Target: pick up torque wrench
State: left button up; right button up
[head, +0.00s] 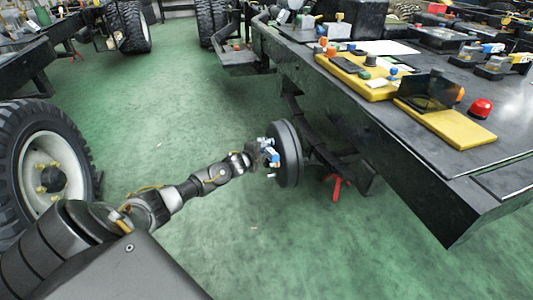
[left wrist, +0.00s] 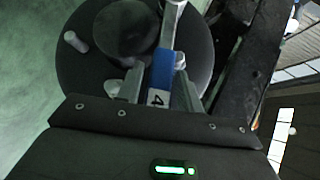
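The torque wrench (left wrist: 161,70) has a blue handle with a white label reading 4 and a silver shaft running up out of the top of the left wrist view. It also shows small and blue in the head view (head: 272,157). My left gripper (left wrist: 160,80) has a finger on each side of the handle and appears shut on it, away from the table. The wrench is in front of a dark round drum (head: 290,152); whether it touches the drum is unclear. My right gripper is not in view.
The black chassis bench (head: 410,180) is right of the gripper, with yellow trays (head: 450,125) and a red dome (head: 481,108) on it. A red part (head: 337,187) hangs below. A large tyre (head: 45,160) stands at left. Open green floor (head: 170,110) lies between.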

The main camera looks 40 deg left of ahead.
pick_arm(q)
jog(key=shift+w, duration=0.25)
jog(key=shift+c, duration=0.3)
grip_shut()
jog(key=shift+r, duration=0.1)
